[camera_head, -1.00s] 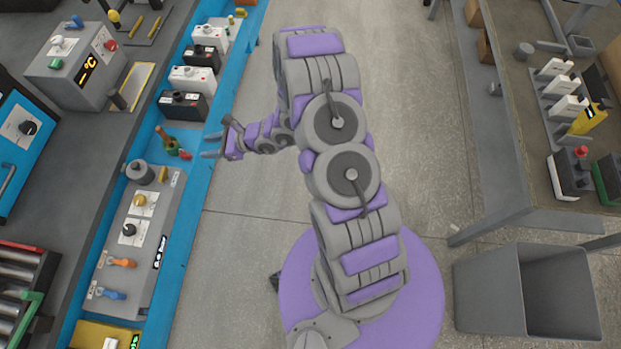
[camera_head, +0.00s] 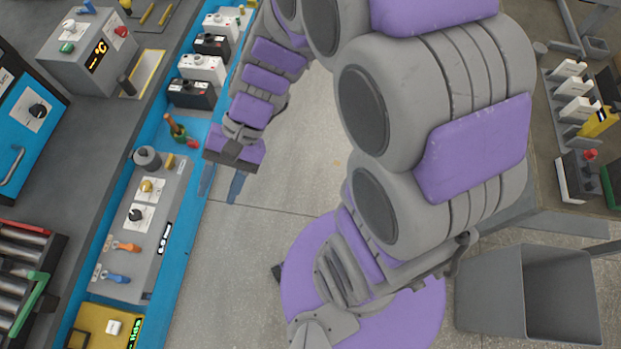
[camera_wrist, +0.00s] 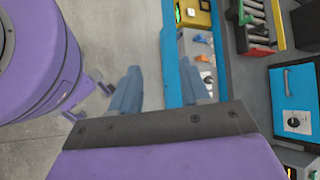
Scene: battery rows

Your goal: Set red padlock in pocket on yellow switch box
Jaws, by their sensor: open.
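A yellow switch box (camera_head: 92,318) sits at the bottom left, cut by the picture edge, with a white switch and a green-lit display. It also shows at the top of the wrist view (camera_wrist: 196,17). My gripper (camera_head: 222,184) points down, open and empty, over the trough's right edge, below and right of the red item. Its fingers also show in the wrist view (camera_wrist: 158,90).
A long grey control panel (camera_head: 140,250) with knobs and orange and blue handles lies in the blue trough (camera_head: 178,262). Black and white battery boxes (camera_head: 200,69) stand in a row further up. A grey bin (camera_head: 485,290) stands right. Open floor lies between the benches.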

